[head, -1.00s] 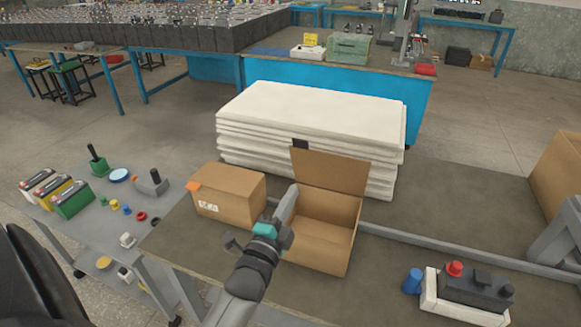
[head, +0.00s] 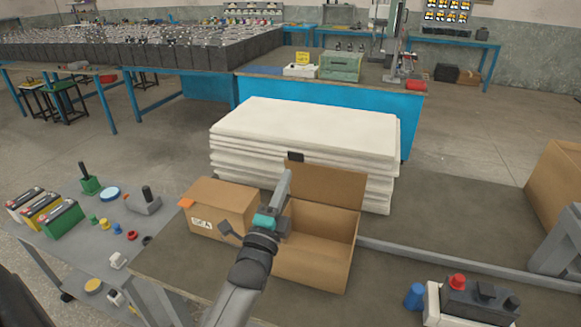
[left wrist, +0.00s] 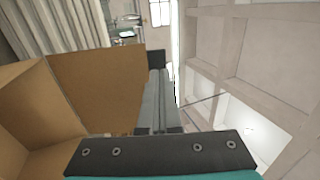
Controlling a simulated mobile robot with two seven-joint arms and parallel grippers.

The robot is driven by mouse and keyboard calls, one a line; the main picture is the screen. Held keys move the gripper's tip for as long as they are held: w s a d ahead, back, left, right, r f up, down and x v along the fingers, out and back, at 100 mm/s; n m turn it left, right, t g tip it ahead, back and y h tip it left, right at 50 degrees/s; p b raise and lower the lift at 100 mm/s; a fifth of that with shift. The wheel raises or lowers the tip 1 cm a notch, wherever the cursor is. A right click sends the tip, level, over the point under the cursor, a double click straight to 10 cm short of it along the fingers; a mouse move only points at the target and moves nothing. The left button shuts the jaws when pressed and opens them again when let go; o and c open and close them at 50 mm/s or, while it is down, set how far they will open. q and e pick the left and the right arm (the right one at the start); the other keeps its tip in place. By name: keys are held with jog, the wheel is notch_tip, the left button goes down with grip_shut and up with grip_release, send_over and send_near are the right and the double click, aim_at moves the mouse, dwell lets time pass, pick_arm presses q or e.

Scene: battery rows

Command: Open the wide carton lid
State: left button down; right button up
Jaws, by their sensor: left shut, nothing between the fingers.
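The wide brown carton (head: 335,272) stands on the brown work surface, and its inside is visible. My left gripper (head: 286,178) is shut and empty, pointing up beside the left edge of the lid. In the left wrist view the shut fingers (left wrist: 158,95) are just right of the lid (left wrist: 100,85), and the carton's inside (left wrist: 35,110) is at the left. I cannot tell whether they touch the lid. My right gripper is not in view.
A closed carton (head: 220,208) with an orange tab stands just left of the wide carton. White stacked sheets (head: 300,135) are behind. A grey rail (head: 450,258) runs to the right. A dark device in a white tray (head: 470,300) and a blue cylinder (head: 414,296) are at front right.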

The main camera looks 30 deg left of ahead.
aim_at(294, 155)
pick_arm(q)
jog(key=shift+x, duration=2.2)
jog(key=shift+w+a+r+p, duration=0.1)
jog(key=shift+w+r+p, duration=0.25)
jog(key=shift+p, duration=0.35)
jog(key=w+a+r+g+h+p, duration=0.1)
jog(key=w+a+g+p, duration=0.1)
jog(key=w+g+p, duration=0.4)
jog(key=shift+w+r+h+p, duration=0.35)
jog(key=shift+w+p, duration=1.2)
jog(key=shift+p, duration=0.85)
jog(key=shift+a, duration=0.1)
